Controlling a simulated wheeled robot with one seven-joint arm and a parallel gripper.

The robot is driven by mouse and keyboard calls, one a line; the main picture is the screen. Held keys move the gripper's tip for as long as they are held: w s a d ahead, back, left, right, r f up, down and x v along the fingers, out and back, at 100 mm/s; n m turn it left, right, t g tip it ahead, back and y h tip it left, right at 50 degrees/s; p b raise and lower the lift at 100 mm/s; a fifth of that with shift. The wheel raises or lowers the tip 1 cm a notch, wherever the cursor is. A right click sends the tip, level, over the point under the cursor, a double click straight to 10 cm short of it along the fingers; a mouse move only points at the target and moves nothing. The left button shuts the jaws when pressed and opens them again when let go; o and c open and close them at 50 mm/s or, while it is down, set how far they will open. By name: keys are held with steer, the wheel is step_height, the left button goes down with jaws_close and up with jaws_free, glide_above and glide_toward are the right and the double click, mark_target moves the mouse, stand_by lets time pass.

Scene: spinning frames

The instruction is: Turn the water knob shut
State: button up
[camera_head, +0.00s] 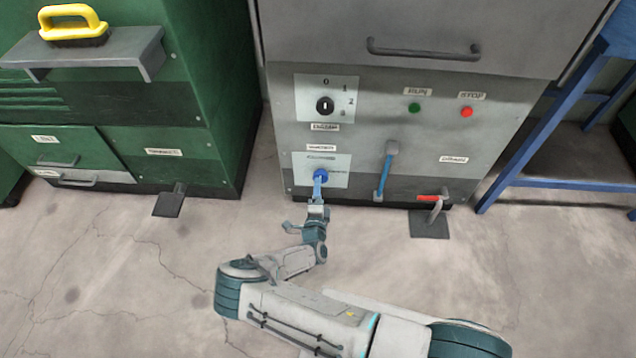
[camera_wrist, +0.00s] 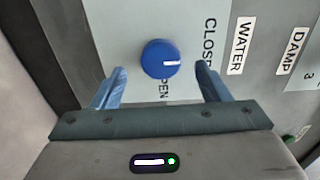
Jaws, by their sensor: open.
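The blue water knob (camera_head: 320,175) is on a light plate low on the left of the grey machine's front, under a WATER label (camera_head: 321,148). In the wrist view the round knob (camera_wrist: 160,59) has a white pointer line that points right in the picture, between the partly visible words CLOSE and OPEN. My gripper (camera_head: 319,186) reaches up to the knob from below. In the wrist view its blue fingers (camera_wrist: 158,78) are open, one on each side of the knob, with visible gaps. I cannot tell whether they are level with it in depth.
A dial plate (camera_head: 324,98) is above the knob. A blue-handled lever (camera_head: 386,170) and a red drain handle (camera_head: 430,198) over a grey floor plate (camera_head: 428,224) are to the right. A green cabinet (camera_head: 180,110) stands left; a blue frame (camera_head: 545,130) stands right.

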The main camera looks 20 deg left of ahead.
steer(key=p+v, duration=0.2)
steer(key=v, duration=0.8)
steer(key=w+d+r+m+g+h+p, duration=0.1)
steer(key=d+r+m+g+h+p, duration=0.5)
steer(key=r+m, duration=0.6)
steer(key=w+d+r+m+g+h+p, duration=0.2)
steer(key=d+r+m+g+h+p, duration=0.15)
steer(key=d+r+m, duration=0.8)
steer(key=w+d+r+m+g+h+p, duration=0.1)
steer(key=d+r+m+g+h+p, duration=0.4)
steer(key=r+m, duration=0.75)
steer(key=s+d+r+m+y+p, duration=0.3)
steer(key=r+m, duration=0.4)
steer(key=r, duration=0.6)
steer(key=s+d+r+m+y+p, duration=0.3)
steer(key=s+r+m+p, duration=0.3)
steer(key=r, duration=0.7)
steer(key=s+d+r+m+y+p, duration=0.3)
steer(key=s+r+m, duration=0.4)
steer(key=r, duration=0.6)
steer(key=shift+s+m+y+p, duration=0.2)
steer(key=shift+m+y+p, duration=0.3)
steer(key=shift+y+p, duration=0.25)
